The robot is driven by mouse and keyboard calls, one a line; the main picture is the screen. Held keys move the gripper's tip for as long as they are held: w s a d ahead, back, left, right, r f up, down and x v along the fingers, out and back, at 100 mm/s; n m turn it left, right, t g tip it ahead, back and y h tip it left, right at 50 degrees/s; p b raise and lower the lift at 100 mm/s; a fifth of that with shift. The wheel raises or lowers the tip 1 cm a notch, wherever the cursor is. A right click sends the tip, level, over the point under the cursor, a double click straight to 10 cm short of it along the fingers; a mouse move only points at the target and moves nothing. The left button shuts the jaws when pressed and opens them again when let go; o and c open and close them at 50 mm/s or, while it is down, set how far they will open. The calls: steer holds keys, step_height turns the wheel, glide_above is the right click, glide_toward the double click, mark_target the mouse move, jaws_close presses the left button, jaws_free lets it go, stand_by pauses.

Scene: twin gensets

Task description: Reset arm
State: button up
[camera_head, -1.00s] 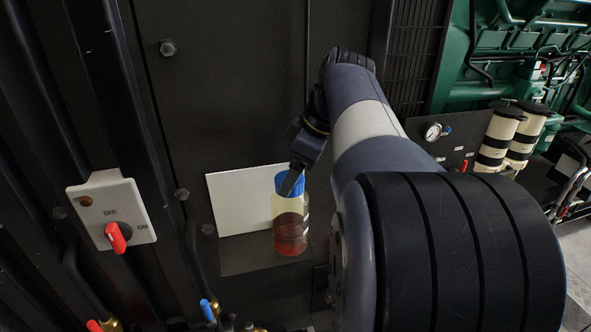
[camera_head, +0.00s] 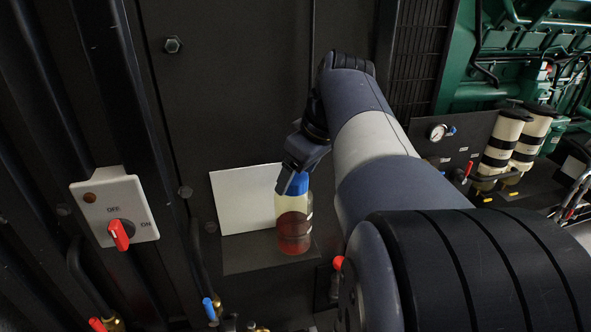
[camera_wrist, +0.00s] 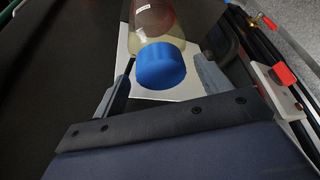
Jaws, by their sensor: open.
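My gripper (camera_head: 291,181) is at the blue cap of a clear bottle holding dark red liquid. In the wrist view my gripper (camera_wrist: 165,80) is open, with one finger on each side of the blue cap (camera_wrist: 161,66) and gaps visible beside it. The bottle (camera_head: 294,228) stands upright on a dark ledge (camera_head: 245,254) in front of a white panel (camera_head: 243,205). My arm reaches in from the lower right of the head view. The head view hides part of the cap behind my gripper.
A switch box with a red knob (camera_head: 119,235) is on the left. Red and blue valve handles (camera_head: 209,309) are low in front. A gauge (camera_head: 438,132) and striped cream cylinders (camera_head: 503,142) are on the right, near green engine parts (camera_head: 520,45).

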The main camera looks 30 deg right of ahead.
steer(key=m, duration=0.1)
steer(key=m+h, duration=0.1)
steer(key=m, duration=0.1)
steer(key=m+h, duration=0.1)
steer(key=m, duration=0.1)
steer(key=shift+s+a, duration=0.1)
steer(key=shift+a, duration=0.25)
steer(key=shift+a+m+h+p, duration=0.2)
steer(key=shift+m+h+p, duration=0.6)
steer(key=shift+m, duration=1.6)
steer(key=c, duration=1.1)
steer(key=shift+d+r+n+y, duration=0.1)
steer(key=shift+n+y, duration=0.1)
steer(key=shift+n, duration=0.45)
steer(key=shift+d+r+n+y, duration=0.1)
steer(key=shift+n+y, duration=0.1)
steer(key=shift+n, duration=0.45)
steer(key=shift+d+n+y+p, duration=0.1)
steer(key=shift+n+y+p, duration=0.25)
steer(key=shift+n, duration=0.65)
steer(key=shift+d+r+n+y+p, duration=0.15)
steer(key=shift+n+y+p, duration=0.2)
steer(key=shift+n, duration=0.55)
steer(key=shift+d+n+y, duration=0.1)
steer(key=shift+n+y, duration=0.4)
steer(key=shift+n, duration=0.9)
